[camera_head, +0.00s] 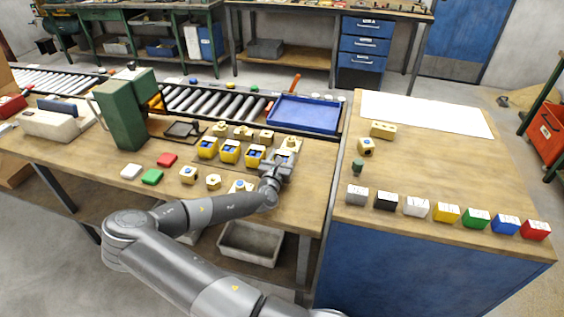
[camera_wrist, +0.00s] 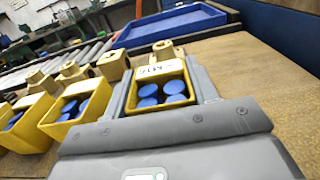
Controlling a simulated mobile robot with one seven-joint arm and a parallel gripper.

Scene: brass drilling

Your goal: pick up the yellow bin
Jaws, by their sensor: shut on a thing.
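A yellow bin (camera_wrist: 161,108) with several blue round pieces inside sits between the two fingers of my gripper (camera_wrist: 160,74) in the wrist view. The fingers are shut on its left and right sides. In the head view my gripper (camera_head: 277,170) is over the right end of the row of bins and mostly hides the held bin. I cannot tell whether the bin is clear of the bench. Other yellow bins with blue pieces stand to the left: a near one (camera_head: 254,157), a middle one (camera_head: 229,151) and a far one (camera_head: 207,147).
Tan blocks stand just behind the bins, one block (camera_wrist: 162,51) close behind the held bin. A blue tray (camera_head: 305,114) lies behind, beside the roller conveyor (camera_head: 205,101). A green machine (camera_head: 122,114) stands left. A bench with coloured blocks (camera_head: 446,213) is at right.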

